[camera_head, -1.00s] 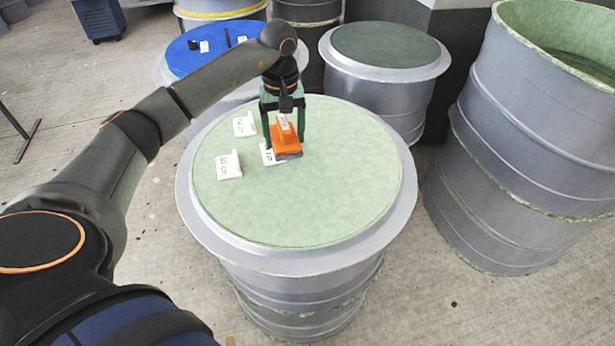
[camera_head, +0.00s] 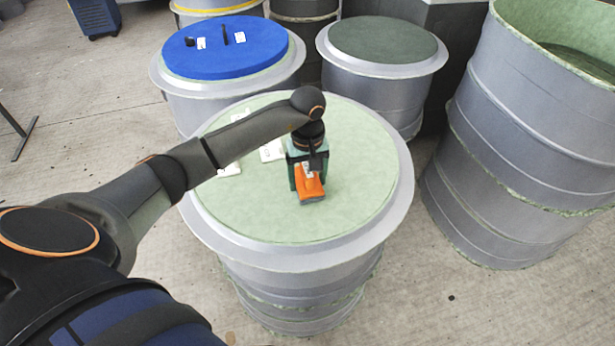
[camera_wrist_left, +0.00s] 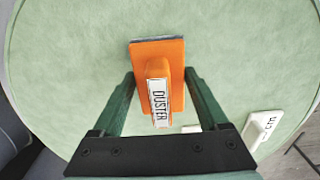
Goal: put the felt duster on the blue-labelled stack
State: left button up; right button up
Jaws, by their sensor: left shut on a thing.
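The felt duster (camera_head: 311,190) is an orange block with a grey felt underside and a white tag. The tag on the duster reads "DUSTER" in the left wrist view (camera_wrist_left: 160,60). My left gripper (camera_head: 308,172) is shut on the duster, with one green finger on each side in the wrist view (camera_wrist_left: 160,85). It holds the duster over the pale green top of the middle stack (camera_head: 250,215); I cannot tell how high. The stack with the blue top (camera_head: 255,60) stands behind it at the back left, with small black items and white tags on top. My right gripper is not in view.
White tagged pieces (camera_head: 272,151) lie on the green top left of my gripper; one shows in the wrist view (camera_wrist_left: 262,128). A dark-topped drum (camera_head: 385,45) stands behind, and a tall grey mould stack (camera_head: 520,130) at the right. The green top's right side is clear.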

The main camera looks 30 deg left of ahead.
pick_arm(q)
jog(key=shift+f, duration=0.1)
jog(key=o, duration=1.2)
notch_tip(320, 180, up, 12)
jog(key=shift+r, duration=0.15)
